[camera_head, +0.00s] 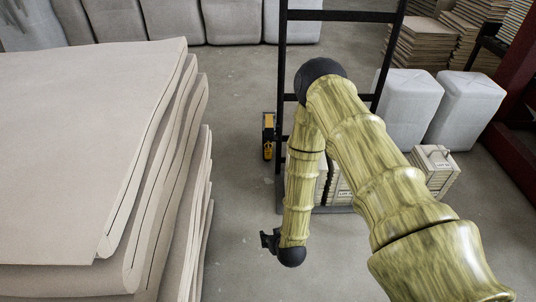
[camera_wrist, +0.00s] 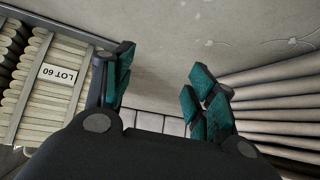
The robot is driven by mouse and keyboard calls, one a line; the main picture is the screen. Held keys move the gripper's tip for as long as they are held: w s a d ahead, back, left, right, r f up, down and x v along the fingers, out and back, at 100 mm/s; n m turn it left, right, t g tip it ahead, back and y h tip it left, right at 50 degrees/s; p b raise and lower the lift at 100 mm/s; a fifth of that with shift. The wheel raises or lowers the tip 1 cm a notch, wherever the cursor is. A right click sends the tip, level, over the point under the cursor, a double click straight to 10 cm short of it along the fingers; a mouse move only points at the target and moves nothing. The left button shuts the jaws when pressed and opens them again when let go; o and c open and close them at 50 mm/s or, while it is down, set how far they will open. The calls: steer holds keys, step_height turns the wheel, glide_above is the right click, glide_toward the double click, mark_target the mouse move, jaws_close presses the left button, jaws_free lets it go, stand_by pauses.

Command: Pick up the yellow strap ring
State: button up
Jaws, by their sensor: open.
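I cannot make out a yellow strap ring in either view. A small yellow and black object (camera_head: 268,136) stands by the left post of the black rack in the head view; I cannot tell what it is. My gripper (camera_head: 266,240) hangs low at the end of my arm, beside the folded cloth stack (camera_head: 95,140), with a gap between them. The wrist view shows my gripper (camera_wrist: 160,88) open, its teal-padded fingers spread and empty, with bare floor behind them.
The black rack (camera_head: 282,60) stands behind my arm. White bundles (camera_head: 408,108) and a slatted crate (camera_head: 436,170) sit to the right. Grey floor (camera_head: 235,110) is clear between.

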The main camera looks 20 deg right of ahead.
steer(key=w+r+m+t+h, duration=0.1)
steer(key=w+r+t+h, duration=0.2)
steer(key=w, duration=1)
steer(key=m+t+h+b, duration=0.2)
steer(key=t, duration=0.4)
glide_toward(268, 151)
steer(key=b+x, duration=0.1)
steer(key=x, duration=0.3)
steer(key=shift+w+a+r+b, duration=0.15)
steer(key=shift+w+b, duration=0.1)
steer(key=shift+b, duration=0.05)
steer(key=shift+w, duration=0.5)
steer(key=b+x, duration=0.2)
steer(key=x, duration=0.1)
steer(key=b+x, duration=0.1)
steer(key=shift+d+f+b, duration=0.35)
steer(key=shift+d, duration=0.1)
steer(key=shift+w+d+r, duration=0.15)
steer(key=shift+w, duration=0.4)
steer(key=c, duration=1.1)
